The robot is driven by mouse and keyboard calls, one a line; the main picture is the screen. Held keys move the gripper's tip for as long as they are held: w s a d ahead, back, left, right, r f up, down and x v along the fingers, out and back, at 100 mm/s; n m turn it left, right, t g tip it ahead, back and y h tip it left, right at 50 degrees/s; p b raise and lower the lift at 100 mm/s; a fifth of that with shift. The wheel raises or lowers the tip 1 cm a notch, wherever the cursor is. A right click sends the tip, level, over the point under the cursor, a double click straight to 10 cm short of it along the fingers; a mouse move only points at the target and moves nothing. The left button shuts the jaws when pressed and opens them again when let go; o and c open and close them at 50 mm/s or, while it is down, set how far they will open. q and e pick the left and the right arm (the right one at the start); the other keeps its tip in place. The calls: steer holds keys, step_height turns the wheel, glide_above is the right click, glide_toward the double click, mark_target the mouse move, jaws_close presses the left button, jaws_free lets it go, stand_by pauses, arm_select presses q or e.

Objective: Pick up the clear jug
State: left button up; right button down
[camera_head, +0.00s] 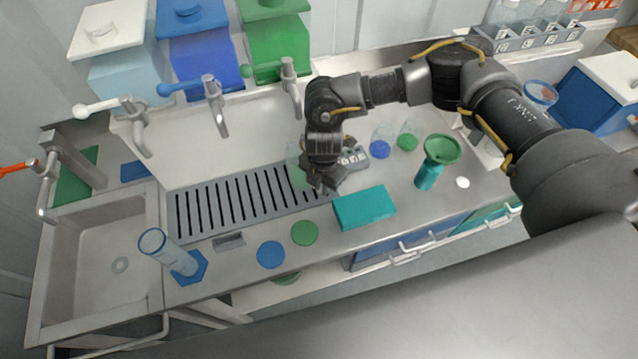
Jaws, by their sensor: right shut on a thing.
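My right gripper (322,180) reaches down over the right end of the slotted drain grate. It is shut on the clear jug (297,168), a see-through, faintly green-tinted vessel just left of the fingers. The jug's outline is faint, and the wrist and fingers hide part of it. I cannot tell whether its base touches the grate. My left gripper is not in view.
A teal block (364,208) lies right below the gripper. A green funnel (442,149) on a teal vessel stands to the right. A blue-tinted cylinder (168,252) stands front left. Taps, including a green-handled one (289,85), overhang the grate (225,205).

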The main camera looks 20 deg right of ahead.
steer(key=s+a+r+b, duration=0.4)
steer(key=s+r+b, duration=0.1)
steer(key=s+r, duration=0.7)
steer(key=shift+s+a, duration=0.15)
steer(key=shift+s, duration=0.5)
steer(key=w+d+f+m+b, duration=0.1)
steer(key=w+d+m, duration=0.4)
steer(key=m, duration=0.5)
steer(key=w+d+f+m+b, duration=0.1)
steer(key=w+d+m+b, duration=0.2)
steer(key=d+m, duration=0.6)
steer(key=shift+w+d+f+m, duration=0.2)
steer(key=shift+w+m, duration=0.3)
steer(key=shift+w, duration=0.75)
